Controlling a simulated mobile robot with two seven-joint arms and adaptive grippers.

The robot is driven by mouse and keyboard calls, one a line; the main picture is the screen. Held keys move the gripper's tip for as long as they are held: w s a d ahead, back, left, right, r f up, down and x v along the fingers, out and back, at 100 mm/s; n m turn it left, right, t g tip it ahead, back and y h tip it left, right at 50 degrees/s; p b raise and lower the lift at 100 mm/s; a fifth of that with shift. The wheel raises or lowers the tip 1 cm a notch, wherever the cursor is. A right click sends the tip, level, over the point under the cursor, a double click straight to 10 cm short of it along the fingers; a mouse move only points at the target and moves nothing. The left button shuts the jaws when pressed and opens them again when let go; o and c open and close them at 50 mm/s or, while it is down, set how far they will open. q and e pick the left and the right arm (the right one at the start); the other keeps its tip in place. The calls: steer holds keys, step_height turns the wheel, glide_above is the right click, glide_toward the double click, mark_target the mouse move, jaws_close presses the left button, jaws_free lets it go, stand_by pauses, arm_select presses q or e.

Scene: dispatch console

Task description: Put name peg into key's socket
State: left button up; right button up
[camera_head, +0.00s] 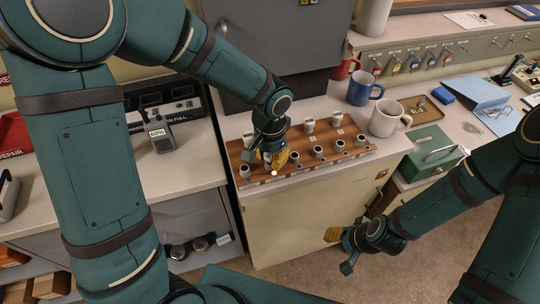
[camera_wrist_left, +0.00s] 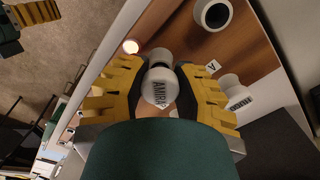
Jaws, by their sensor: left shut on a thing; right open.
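My left gripper (camera_head: 272,158) is over the front left part of the brown socket board (camera_head: 310,168). In the left wrist view its yellow fingers (camera_wrist_left: 158,90) are shut on a white name peg (camera_wrist_left: 160,88) with black lettering that looks like "AMIRA". I cannot tell whether the peg's lower end is inside a socket. A dark-mouthed white socket (camera_wrist_left: 213,13) stands beside it. Several such sockets, including one at the left end (camera_head: 244,172), line the board's front. Other white pegs (camera_head: 309,126) stand behind. My right gripper (camera_head: 340,238) is open and empty, low before the cabinet.
A small lamp glows (camera_head: 274,173) on the board's front edge. Mugs, including a white one (camera_head: 388,118), stand right of the board. A green box (camera_head: 432,154) is further right. Keys with coloured tags (camera_head: 414,63) hang at the back. A radio (camera_head: 159,135) stands left.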

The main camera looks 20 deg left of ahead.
arm_select(q)
steer(key=shift+f+b, duration=0.35)
steer(key=shift+f, duration=0.05)
